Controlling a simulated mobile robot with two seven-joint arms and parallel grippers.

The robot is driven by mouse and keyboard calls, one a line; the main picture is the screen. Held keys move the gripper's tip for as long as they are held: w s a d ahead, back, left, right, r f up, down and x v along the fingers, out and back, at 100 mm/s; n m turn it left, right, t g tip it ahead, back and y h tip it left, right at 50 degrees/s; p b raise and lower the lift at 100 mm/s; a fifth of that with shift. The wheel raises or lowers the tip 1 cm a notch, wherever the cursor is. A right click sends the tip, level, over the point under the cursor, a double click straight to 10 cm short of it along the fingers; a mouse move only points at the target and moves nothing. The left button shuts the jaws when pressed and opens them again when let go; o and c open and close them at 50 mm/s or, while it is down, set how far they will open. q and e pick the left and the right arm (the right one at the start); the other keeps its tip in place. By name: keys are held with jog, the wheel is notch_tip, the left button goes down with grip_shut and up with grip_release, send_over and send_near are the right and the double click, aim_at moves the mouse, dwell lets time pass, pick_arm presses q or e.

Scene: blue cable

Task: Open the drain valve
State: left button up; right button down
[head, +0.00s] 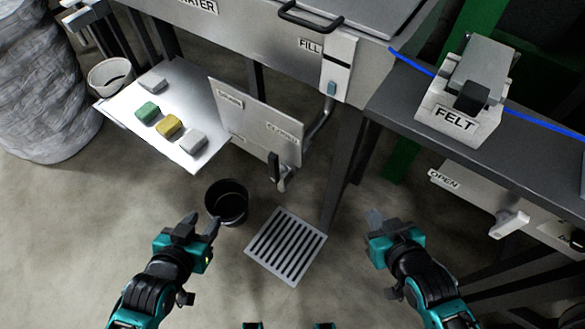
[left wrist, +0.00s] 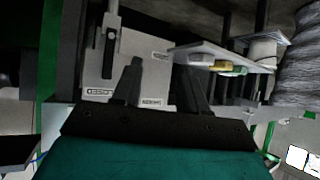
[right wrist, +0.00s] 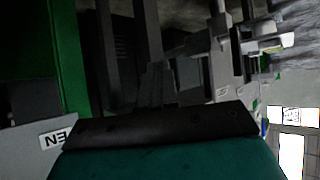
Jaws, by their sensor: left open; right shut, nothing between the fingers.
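A grey plate (head: 240,120) with small labels hangs below the steel tank; the label at its right seems to read CLOSED (head: 285,133). A dark valve handle (head: 274,167) points downward at the plate's lower right edge, beside a pipe end. In the left wrist view the handle (left wrist: 109,52) shows upside down near the plate (left wrist: 145,72). My left gripper (head: 202,226) is open and empty, below and left of the handle, in front of the black bucket. My right gripper (head: 377,219) is shut and empty, right of the floor grate, away from the handle.
A black bucket (head: 227,203) and a floor grate (head: 285,247) lie below the plate. A white shelf (head: 120,118) with several coloured blocks is at left. At right are a bench (head: 400,99) with a FELT block (head: 457,115), a blue cable (head: 540,121) and a white handle (head: 510,223) near an OPEN label.

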aim_at(277, 166)
jog(key=w+a+f+m+g+y+b, duration=0.1)
jog(key=w+a+f+m+y+b, duration=0.25)
jog(key=f+m+b, duration=0.5)
pick_arm(q)
notch_tip(277, 166, down, 13)
jog(key=w+d+h+b, duration=0.1)
jog(key=d+b, duration=0.2)
jog(key=b, duration=0.6)
jog(key=shift+w, duration=0.4)
pick_arm(e)
notch_tip(277, 166, up, 7)
jog(key=w+a+m+y, duration=0.1)
jog(key=a+y, duration=0.2)
jog(key=y, duration=0.6)
jog(key=shift+w+f+t, duration=0.15)
jog(key=shift+t, duration=0.25)
pick_arm(q)
jog(key=shift+f, duration=0.15)
jog(key=shift+s+a, duration=0.1)
jog(key=shift+s, duration=0.1)
pick_arm(e)
jog(key=x, duration=1.4)
